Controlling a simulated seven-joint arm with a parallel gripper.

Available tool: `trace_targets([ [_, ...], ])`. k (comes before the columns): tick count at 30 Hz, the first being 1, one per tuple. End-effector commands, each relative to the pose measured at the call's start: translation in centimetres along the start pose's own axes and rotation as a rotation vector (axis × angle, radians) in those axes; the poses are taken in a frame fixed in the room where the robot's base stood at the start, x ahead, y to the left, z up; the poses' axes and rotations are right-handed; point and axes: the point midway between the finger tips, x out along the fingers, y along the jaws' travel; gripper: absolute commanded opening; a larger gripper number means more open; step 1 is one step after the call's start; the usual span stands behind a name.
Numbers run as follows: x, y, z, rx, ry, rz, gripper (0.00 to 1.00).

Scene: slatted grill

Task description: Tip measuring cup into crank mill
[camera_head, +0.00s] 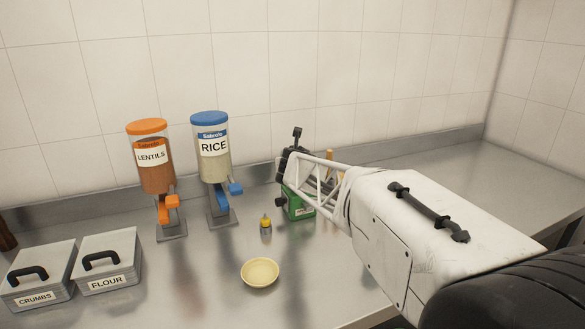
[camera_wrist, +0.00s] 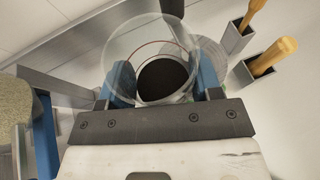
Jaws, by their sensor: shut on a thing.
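In the wrist view, my gripper (camera_wrist: 165,82) is shut on a clear round measuring cup (camera_wrist: 140,42) with a thin red line around it, between two blue-sided fingers. A dark round area shows within the cup's outline; I cannot tell whether it is contents or something beyond. In the head view, my gripper (camera_head: 296,166) is above and beside the green body of the crank mill (camera_head: 299,206). My arm and gripper hide part of the mill. The cup cannot be made out in the head view.
Lentil (camera_head: 155,170) and rice (camera_head: 213,160) dispensers stand left of the mill. A small yellow-topped bottle (camera_head: 265,228) and a cream bowl (camera_head: 260,273) are in front. Crumbs (camera_head: 40,273) and flour (camera_head: 107,262) bins sit front left. Wooden-handled tools (camera_wrist: 272,56) stand in grey holders.

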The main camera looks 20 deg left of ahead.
Motion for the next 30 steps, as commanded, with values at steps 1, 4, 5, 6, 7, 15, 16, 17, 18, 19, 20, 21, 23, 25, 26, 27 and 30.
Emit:
trace_targets([
  [1, 0.1, 0.1, 0.2, -0.001, -0.001, 0.007, 0.34],
  [4, 0.2, 0.2, 0.5, -0.010, -0.001, 0.027, 0.34],
  [5, 0.2, 0.2, 0.6, -0.012, -0.002, 0.033, 0.34],
  [6, 0.3, 0.3, 0.7, -0.016, -0.001, 0.041, 0.34],
  [7, 0.3, 0.4, 0.7, -0.018, 0.000, 0.049, 0.34],
  [15, 0.6, 0.8, 1.5, -0.042, -0.001, 0.102, 0.34],
  [16, 0.6, 0.8, 1.5, -0.044, 0.001, 0.107, 0.34],
  [17, 0.6, 0.8, 1.6, -0.046, 0.000, 0.112, 0.34],
  [18, 0.6, 0.9, 1.6, -0.049, 0.001, 0.118, 0.34],
  [19, 0.6, 0.9, 1.8, -0.050, -0.001, 0.123, 0.34],
  [20, 0.6, 0.9, 1.8, -0.052, 0.000, 0.127, 0.34],
  [21, 0.7, 1.0, 1.8, -0.055, 0.001, 0.132, 0.34],
  [23, 0.6, 1.0, 2.0, -0.059, -0.001, 0.141, 0.34],
  [25, 0.7, 1.1, 2.1, -0.063, 0.000, 0.150, 0.34],
  [26, 0.7, 1.1, 2.1, -0.064, 0.001, 0.153, 0.34],
  [27, 0.7, 1.1, 2.2, -0.065, -0.001, 0.158, 0.34],
  [30, 0.7, 1.2, 2.3, -0.070, 0.000, 0.168, 0.34],
])
